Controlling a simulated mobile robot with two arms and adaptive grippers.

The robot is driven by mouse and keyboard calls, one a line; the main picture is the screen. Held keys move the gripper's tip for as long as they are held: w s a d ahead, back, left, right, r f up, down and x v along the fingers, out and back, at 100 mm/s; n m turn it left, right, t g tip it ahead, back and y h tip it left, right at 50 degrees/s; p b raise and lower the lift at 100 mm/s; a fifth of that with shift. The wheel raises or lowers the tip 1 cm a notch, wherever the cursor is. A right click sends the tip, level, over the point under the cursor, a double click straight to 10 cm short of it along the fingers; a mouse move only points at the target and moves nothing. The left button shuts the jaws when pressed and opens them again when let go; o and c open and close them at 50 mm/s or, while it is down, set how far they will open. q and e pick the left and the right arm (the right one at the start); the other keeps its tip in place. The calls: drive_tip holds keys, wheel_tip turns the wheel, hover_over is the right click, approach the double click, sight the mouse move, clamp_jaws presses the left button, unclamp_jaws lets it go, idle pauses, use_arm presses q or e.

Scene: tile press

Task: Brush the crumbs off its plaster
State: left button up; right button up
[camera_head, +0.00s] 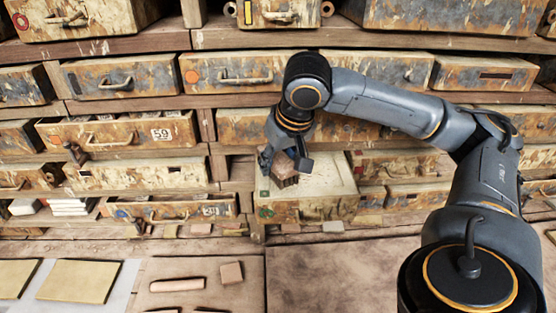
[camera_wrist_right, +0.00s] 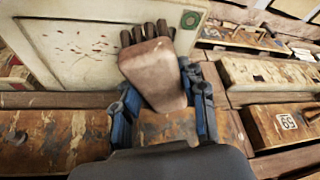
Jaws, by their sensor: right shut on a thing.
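A drawer (camera_head: 310,210) stands pulled out of the wall of drawers, with a pale plaster slab (camera_head: 328,176) filling its top. The plaster also shows in the right wrist view (camera_wrist_right: 60,62), with small red crumbs (camera_wrist_right: 88,42) scattered on its left part. My right gripper (camera_head: 280,157) is over the left part of the drawer, shut on a brush (camera_head: 285,176). In the right wrist view the brush (camera_wrist_right: 155,75) is a reddish-brown block with dark bristle tufts, between the blue fingers. The bristles overlap the plaster; contact is unclear. My left gripper is not in view.
Worn, numbered drawers surround the open one, such as a drawer (camera_head: 125,132) marked 59. The bench (camera_head: 350,275) in front is mostly clear. Pale slabs (camera_head: 78,281), a clay roll (camera_head: 178,285) and a clay block (camera_head: 231,273) lie at left.

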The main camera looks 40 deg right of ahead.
drive_tip(key=shift+f+b, duration=0.4)
drive_tip(key=shift+f, duration=0.45)
drive_tip(key=shift+r, duration=0.1)
